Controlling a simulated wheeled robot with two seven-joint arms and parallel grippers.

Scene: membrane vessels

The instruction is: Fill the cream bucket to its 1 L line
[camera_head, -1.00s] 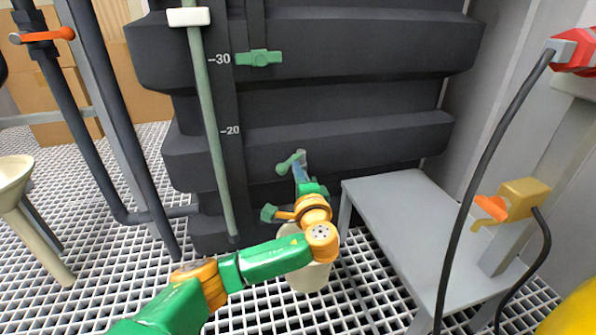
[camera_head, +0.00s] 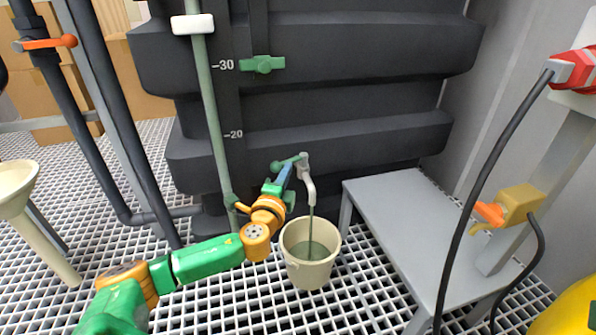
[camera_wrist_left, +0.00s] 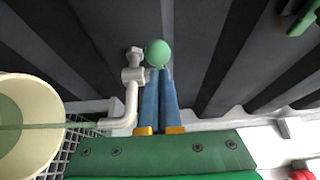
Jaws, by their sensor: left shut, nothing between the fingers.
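The cream bucket (camera_head: 310,276) stands upright on the grating below the tank's tap spout (camera_head: 309,188). A thin greenish stream (camera_head: 310,222) runs from the spout into it, and greenish liquid covers its bottom. No 1 L line is readable. The bucket (camera_wrist_left: 50,105) and spout (camera_wrist_left: 131,100) also show in the left wrist view. The tap's green lever (camera_head: 278,166) shows its round end (camera_wrist_left: 157,53) just beyond my blue fingertips. My left gripper (camera_head: 289,170) is shut and empty beside the lever, its fingers (camera_wrist_left: 161,75) together; contact is unclear. My right gripper is not in view.
The dark ribbed tank (camera_head: 330,90) fills the back, with a green sight tube (camera_head: 207,100) marked 20 and 30. A grey bench (camera_head: 415,215) stands right of the bucket. Dark pipes (camera_head: 110,110) and a cream funnel (camera_head: 14,185) are at left. A black cable (camera_head: 490,170) hangs at right.

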